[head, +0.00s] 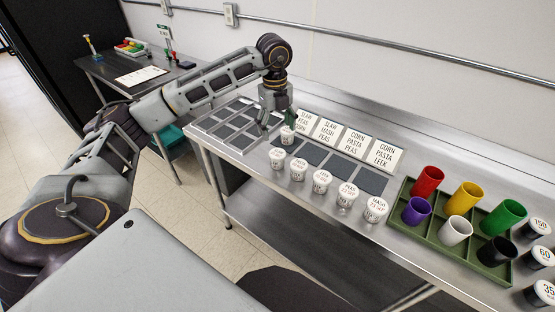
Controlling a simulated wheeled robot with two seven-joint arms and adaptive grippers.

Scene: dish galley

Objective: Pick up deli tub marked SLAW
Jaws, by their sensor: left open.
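Several white deli tubs stand in a slanting row along the front of the steel counter. The lettering on the left ones, such as the leftmost tub (277,159) and the one beside it (298,169), is too small to read surely, so I cannot tell which is marked SLAW. The nearer tubs read PEAS (347,194) and MASH (375,209). Another white tub (287,135) stands behind the row, near the leftmost card. My left gripper (274,122) is open, pointing down just left of and above that tub. My right gripper is out of view.
Cards (330,131) with food names stand behind dark square mats (342,166). A grey compartment tray (232,130) lies at left. A green tray (440,240) with coloured cups stands at right, beside number-marked tubs (540,257). A side table (125,70) stands far left.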

